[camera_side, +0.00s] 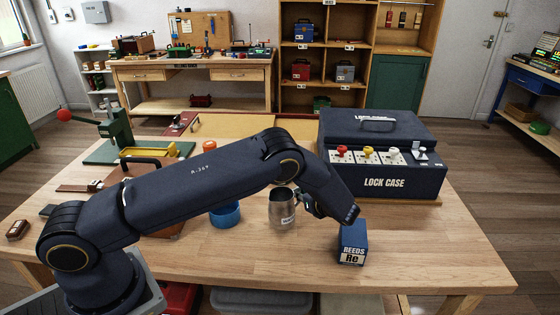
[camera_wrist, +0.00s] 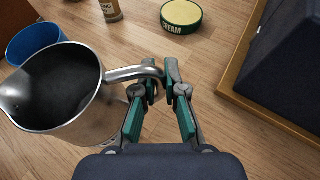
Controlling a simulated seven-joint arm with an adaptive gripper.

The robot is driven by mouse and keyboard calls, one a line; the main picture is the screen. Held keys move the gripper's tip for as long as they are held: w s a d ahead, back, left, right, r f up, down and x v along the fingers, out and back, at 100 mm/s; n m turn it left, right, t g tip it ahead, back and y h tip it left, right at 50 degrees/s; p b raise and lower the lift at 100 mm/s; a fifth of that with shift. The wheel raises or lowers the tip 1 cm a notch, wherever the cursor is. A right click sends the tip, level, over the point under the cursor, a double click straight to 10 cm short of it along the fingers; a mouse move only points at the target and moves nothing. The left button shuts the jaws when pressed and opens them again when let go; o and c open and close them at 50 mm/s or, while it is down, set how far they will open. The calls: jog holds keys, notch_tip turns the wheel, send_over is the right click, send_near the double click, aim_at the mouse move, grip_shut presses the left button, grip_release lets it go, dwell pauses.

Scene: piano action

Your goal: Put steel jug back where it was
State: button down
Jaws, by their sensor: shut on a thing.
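The steel jug (camera_side: 283,212) is near the middle of the table in the side view, upright, with its mouth open. In the wrist view the jug (camera_wrist: 85,122) fills the left side, and its handle reaches right to my fingers. My gripper (camera_wrist: 165,92) has its green-padded fingers close together at the handle, shut on it. In the side view my gripper (camera_side: 312,203) is at the jug's right side, partly hidden by my arm. I cannot tell whether the jug's base touches the table.
A blue tub (camera_side: 225,215) stands close left of the jug. A blue reeds box (camera_side: 352,244) is at the front right, and the lock case (camera_side: 386,180) stands behind it. A cream tin (camera_wrist: 181,15) lies beyond my fingers.

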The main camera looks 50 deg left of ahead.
jog(key=shift+s+f, duration=0.1)
jog(key=shift+f, duration=1.05)
jog(key=shift+f, duration=0.1)
jog(key=c, duration=1.2)
grip_release()
jog(key=shift+f, duration=0.1)
jog(key=shift+c, duration=0.2)
